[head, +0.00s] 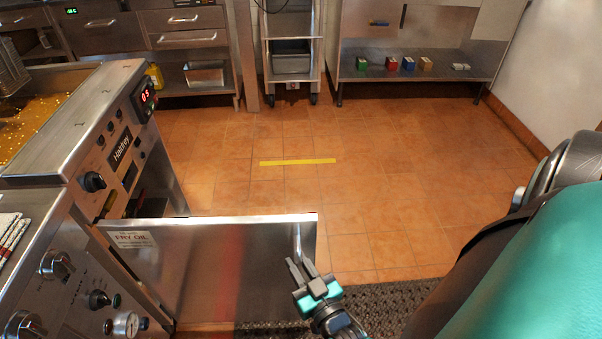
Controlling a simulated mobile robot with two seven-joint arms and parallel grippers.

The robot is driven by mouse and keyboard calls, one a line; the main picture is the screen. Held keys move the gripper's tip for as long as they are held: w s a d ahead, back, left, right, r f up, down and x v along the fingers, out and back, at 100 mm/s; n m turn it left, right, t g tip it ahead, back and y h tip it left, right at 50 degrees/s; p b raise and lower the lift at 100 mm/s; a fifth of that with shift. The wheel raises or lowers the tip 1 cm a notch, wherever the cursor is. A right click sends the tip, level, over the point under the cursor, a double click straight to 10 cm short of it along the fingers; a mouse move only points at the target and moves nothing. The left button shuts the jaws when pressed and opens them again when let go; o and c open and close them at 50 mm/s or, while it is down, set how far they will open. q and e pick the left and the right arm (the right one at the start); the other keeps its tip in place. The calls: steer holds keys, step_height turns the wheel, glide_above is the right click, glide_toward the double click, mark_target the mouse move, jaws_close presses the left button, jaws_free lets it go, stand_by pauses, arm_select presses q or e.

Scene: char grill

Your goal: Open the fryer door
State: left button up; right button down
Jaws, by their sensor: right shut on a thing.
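The fryer (125,150) stands at the left, with a red lit display and a pan of orange oil on top. Its steel fryer door (230,262) stands swung out from the cabinet, with a "fry oil" label near the hinge side. A thin upright handle (298,240) is near the door's free edge. My right gripper (301,268) is at the lower part of this handle, shut on it. The fingers partly hide the handle's lower end. The open cabinet inside is mostly dark. My left gripper is not in view.
Another appliance with knobs (58,265) and a gauge is at the lower left. A dark perforated mat (385,305) lies below my gripper. The tiled floor (390,205) beyond the door is clear, with a yellow stripe (298,162). Steel counters (415,62) line the back.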

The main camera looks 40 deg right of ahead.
steer(key=shift+w+a, duration=0.15)
steer(key=shift+a, duration=0.2)
steer(key=c, duration=1.1)
jaws_free()
steer(key=shift+c, duration=0.2)
steer(key=shift+o, duration=0.2)
steer(key=shift+d, duration=0.15)
